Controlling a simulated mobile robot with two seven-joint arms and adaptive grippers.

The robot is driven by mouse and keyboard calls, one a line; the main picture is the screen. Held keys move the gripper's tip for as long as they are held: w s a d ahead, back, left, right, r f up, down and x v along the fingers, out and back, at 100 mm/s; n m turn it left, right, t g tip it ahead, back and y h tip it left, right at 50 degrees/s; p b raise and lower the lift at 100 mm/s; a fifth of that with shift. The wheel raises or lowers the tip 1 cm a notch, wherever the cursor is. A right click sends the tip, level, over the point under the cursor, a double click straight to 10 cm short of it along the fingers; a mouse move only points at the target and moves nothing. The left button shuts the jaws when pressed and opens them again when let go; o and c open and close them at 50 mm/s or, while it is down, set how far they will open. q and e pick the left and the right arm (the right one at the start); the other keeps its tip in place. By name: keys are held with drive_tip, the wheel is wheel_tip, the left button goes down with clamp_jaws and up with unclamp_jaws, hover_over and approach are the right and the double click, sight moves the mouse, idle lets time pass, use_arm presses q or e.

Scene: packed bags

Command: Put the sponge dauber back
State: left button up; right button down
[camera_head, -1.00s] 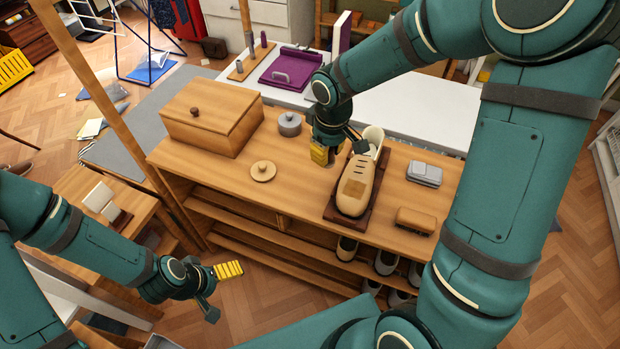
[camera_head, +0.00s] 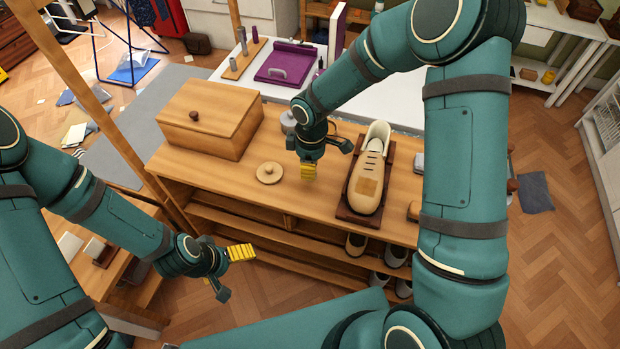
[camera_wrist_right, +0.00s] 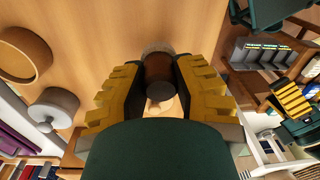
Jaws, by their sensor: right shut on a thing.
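My right gripper (camera_head: 308,172) is above the wooden bench top, left of a tan shoe (camera_head: 366,184) on a dark stand. In the right wrist view its yellow-padded fingers (camera_wrist_right: 160,90) are shut on a dark brown cylindrical thing, apparently the sponge dauber (camera_wrist_right: 158,66). Its far end is pale and blurred; the fingers hide its sides. In the head view the gripper hides it. My left gripper (camera_head: 232,271) is empty, its fingers apart, in front of the bench at lower left.
The right wrist view shows a round wooden container (camera_wrist_right: 24,54) near the tin. Bare bench top lies around the right gripper.

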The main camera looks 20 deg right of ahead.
wheel_tip(320, 180, down, 5)
drive_tip(key=shift+r+b, duration=0.1)
drive_tip(key=shift+b, duration=0.3)
drive_tip(key=c, duration=0.8)
unclamp_jaws()
drive_tip(key=shift+c, duration=0.2)
drive_tip(key=shift+r, duration=0.15)
drive_tip(key=r+p, duration=0.1)
drive_tip(key=r, duration=0.5)
drive_tip(key=r+p, duration=0.1)
drive_tip(key=r, duration=0.4)
drive_tip(key=shift+w+d+r, duration=0.2)
drive_tip(key=shift+r, duration=0.2)
